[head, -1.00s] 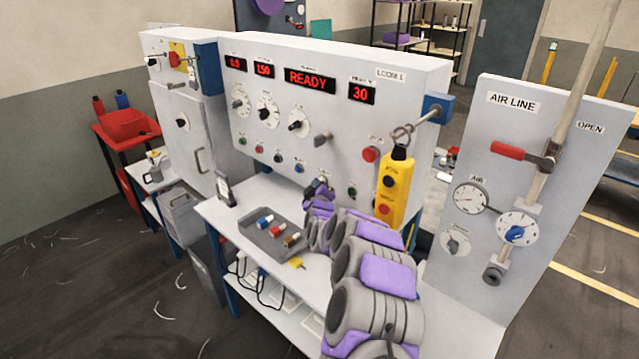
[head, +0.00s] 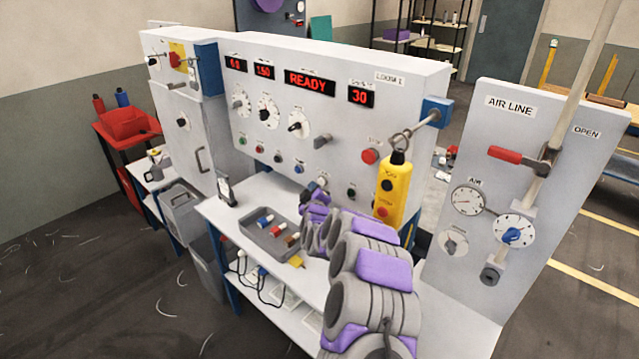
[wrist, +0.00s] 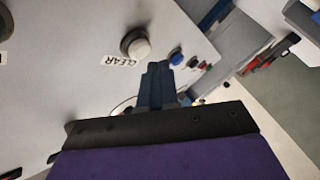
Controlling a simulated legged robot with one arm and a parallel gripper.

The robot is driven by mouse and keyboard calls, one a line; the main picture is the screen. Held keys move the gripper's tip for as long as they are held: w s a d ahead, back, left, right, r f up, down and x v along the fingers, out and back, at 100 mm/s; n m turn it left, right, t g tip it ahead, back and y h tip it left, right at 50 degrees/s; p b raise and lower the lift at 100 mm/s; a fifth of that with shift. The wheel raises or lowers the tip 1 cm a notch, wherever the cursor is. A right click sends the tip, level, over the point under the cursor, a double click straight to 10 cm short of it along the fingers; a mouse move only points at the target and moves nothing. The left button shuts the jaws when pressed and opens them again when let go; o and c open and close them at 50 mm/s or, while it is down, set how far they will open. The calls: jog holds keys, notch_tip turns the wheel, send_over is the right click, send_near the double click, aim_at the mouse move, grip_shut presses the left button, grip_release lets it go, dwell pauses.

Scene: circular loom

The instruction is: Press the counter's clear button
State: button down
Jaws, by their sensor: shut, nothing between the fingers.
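The clear button is a round white button in a dark collar (wrist: 135,43), with an upside-down CLEAR label beside it in the wrist view. In the head view it is the pale button (head: 323,181) low on the loom panel, just above my gripper. My gripper (wrist: 158,68) is shut and empty. Its dark fingertips show below and to the right of the button in the wrist view, apart from it in the picture; the depth gap is hard to tell. In the head view my gripper (head: 317,191) is partly hidden by my arm. The counter display (head: 361,96) reads 30.
A blue button (head: 298,168) and several others line the panel nearby. A yellow pendant (head: 392,192) hangs to the right of my gripper. A grey tray (head: 252,236) with coloured pieces lies on the table below. A READY display (head: 310,82) is lit above.

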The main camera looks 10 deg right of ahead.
jog(key=shift+s+a+p, duration=0.75)
jog(key=shift+a+p, duration=0.2)
jog(key=shift+a, duration=0.1)
jog(key=shift+s+a+p, duration=0.7)
jog(key=shift+a+p, duration=0.25)
jog(key=shift+a, duration=0.05)
